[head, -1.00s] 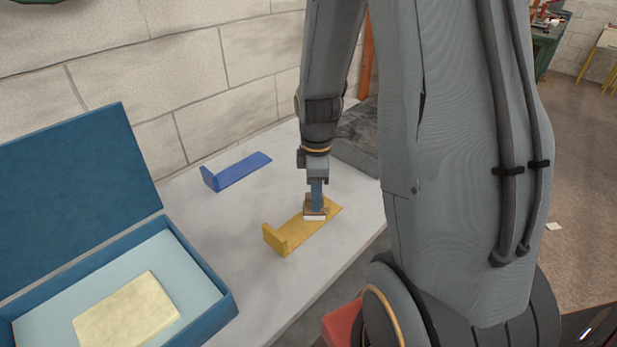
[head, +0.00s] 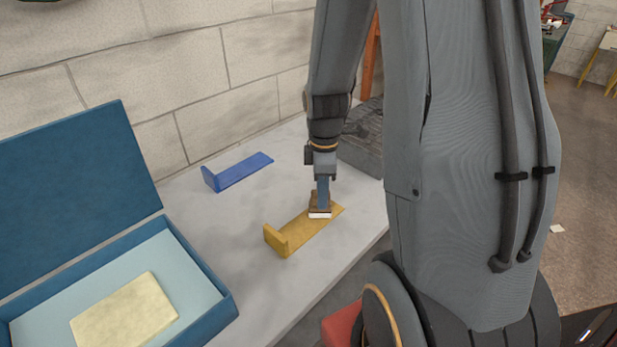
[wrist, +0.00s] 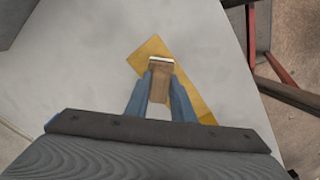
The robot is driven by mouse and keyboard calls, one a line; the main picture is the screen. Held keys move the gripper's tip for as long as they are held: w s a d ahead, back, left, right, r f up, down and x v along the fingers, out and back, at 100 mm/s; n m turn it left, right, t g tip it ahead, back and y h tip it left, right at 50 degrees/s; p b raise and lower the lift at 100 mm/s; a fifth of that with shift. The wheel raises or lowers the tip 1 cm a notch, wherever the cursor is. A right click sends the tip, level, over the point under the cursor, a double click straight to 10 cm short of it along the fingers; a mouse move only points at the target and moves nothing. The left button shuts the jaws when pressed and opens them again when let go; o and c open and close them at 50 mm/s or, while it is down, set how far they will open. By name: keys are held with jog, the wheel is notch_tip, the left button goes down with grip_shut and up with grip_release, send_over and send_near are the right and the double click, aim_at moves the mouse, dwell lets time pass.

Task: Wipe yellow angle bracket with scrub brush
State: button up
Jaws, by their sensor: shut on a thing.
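The yellow angle bracket (head: 300,233) lies on the grey bench, its upright flange at the near left end and its long flat plate running to the upper right. It also shows in the wrist view (wrist: 146,50). My gripper (head: 322,190) is shut on the scrub brush (head: 320,212), which has a brown wooden body and pale bristles. The brush is at the far right part of the bracket's plate, bristles down, and appears to touch it. In the wrist view the brush (wrist: 160,78) sits between my two blue fingers (wrist: 160,95).
A blue angle bracket (head: 238,172) lies farther back on the bench (head: 205,235). An open blue box (head: 215,300) with a cream block (head: 125,318) in it stands at the left. A dark grey slab (head: 362,138) lies behind my arm. A block wall backs the bench.

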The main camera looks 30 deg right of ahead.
jog(key=shift+s+a, duration=0.1)
jog(key=shift+a, duration=0.35)
jog(key=shift+s+a+p, duration=0.2)
jog(key=shift+s+a, duration=0.05)
jog(key=shift+a, duration=0.5)
jog(key=shift+s+a+p, duration=0.2)
jog(key=shift+s+a, duration=0.05)
jog(key=shift+a, duration=0.5)
jog(key=shift+s+r+p, duration=0.15)
jog(key=shift+r+p, duration=0.05)
jog(key=shift+p, duration=0.25)
jog(key=shift+d+r+p, duration=0.1)
jog(key=shift+r+p, duration=0.25)
jog(key=shift+r, duration=0.6)
notch_tip(320, 180, up, 6)
jog(key=p, duration=0.5)
jog(key=shift+f, duration=0.2)
